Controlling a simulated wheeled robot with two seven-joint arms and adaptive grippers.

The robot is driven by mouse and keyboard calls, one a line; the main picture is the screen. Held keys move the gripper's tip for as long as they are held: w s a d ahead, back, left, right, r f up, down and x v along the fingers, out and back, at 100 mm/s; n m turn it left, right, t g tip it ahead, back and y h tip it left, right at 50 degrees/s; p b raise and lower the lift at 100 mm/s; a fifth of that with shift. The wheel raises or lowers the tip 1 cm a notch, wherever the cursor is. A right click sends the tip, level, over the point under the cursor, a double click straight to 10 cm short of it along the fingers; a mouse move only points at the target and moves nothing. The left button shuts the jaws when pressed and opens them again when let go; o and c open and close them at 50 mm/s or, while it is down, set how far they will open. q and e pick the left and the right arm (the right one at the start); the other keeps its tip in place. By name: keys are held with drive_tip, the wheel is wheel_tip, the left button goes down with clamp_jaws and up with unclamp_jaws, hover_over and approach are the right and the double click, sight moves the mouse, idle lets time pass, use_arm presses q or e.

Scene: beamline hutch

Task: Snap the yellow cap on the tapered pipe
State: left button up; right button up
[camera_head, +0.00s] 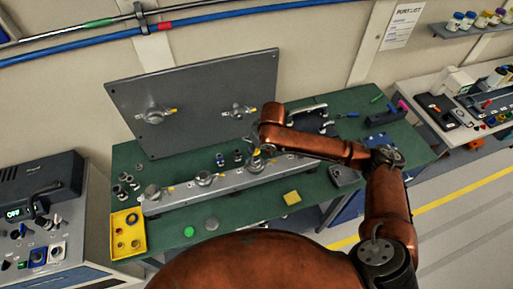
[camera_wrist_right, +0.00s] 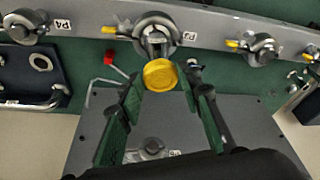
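In the right wrist view the yellow cap (camera_wrist_right: 160,75) is a round disc facing the camera. It sits between the green fingertips of my right gripper (camera_wrist_right: 161,83), which appear shut on its two sides. The cap is right at the mouth of a metal pipe fitting (camera_wrist_right: 156,42) on the grey rail. I cannot tell whether it is fully seated. In the head view my right gripper (camera_head: 259,152) is over the middle of the rail (camera_head: 225,190), partly hidden by my arm. My left gripper is not in view.
Other fittings with yellow tags (camera_head: 204,179) line the rail. A grey upright panel (camera_head: 190,95) stands behind it on the green table (camera_head: 260,222).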

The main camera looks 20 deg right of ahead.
drive_tip(key=o, duration=0.4)
